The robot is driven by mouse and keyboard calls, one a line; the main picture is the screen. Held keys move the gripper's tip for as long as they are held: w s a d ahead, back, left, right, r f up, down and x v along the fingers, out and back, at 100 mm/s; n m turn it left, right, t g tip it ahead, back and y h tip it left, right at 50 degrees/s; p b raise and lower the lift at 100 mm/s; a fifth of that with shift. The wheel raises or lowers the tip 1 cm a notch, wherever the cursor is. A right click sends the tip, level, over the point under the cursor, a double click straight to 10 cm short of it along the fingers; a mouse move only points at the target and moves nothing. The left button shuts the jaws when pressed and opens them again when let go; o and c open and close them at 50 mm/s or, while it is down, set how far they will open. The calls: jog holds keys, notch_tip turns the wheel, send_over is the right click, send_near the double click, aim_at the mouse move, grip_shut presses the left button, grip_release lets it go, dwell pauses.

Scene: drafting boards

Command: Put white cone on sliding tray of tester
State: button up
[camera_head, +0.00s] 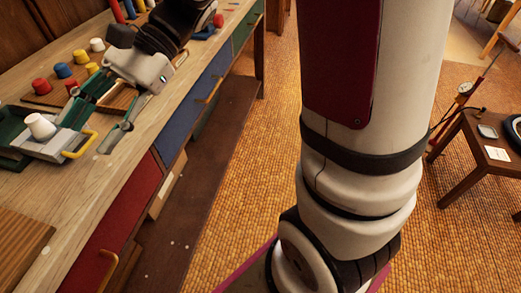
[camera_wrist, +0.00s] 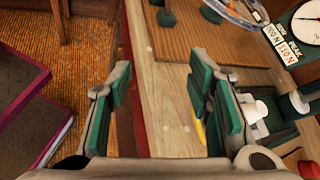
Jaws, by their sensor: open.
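A white cone (camera_head: 40,126) stands upright on the grey sliding tray (camera_head: 52,147) of the green tester (camera_head: 10,133), near the yellow pull handle (camera_head: 80,145). In the wrist view the white cone (camera_wrist: 252,110) is just right of the right finger, which hides part of the tray. The tester's dial (camera_wrist: 312,24) is at the upper right there. My gripper (camera_head: 112,108) is over the bench beside the tray. Its green-padded fingers are apart, with only bare bench between them in the wrist view (camera_wrist: 163,97). It is not around the cone.
The bench front has red (camera_head: 118,208) and blue (camera_head: 195,100) drawers. Bare bench lies along the front edge.

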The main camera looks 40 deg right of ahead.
jog(key=s+d+f+n+t+h, duration=0.1)
jog(key=s+d+n+h, duration=0.4)
jog(key=s, duration=0.4)
jog(key=s+d+f+n+t+h, duration=0.1)
jog(key=s+d+n+t+h, duration=0.1)
jog(key=s+d+n+h, duration=0.4)
jog(key=s+d+h, duration=0.1)
jog(key=s+d, duration=0.3)
jog(key=shift+s+d+f+t+h, duration=0.15)
jog(key=shift+s+d+t+h, duration=0.05)
jog(key=shift+s+t+h, duration=0.1)
notch_tip(320, 180, up, 16)
jog(key=t+p, duration=0.2)
jog(key=p, duration=1.2)
jog(key=shift+t, duration=0.4)
jog(key=shift+w+f, duration=0.1)
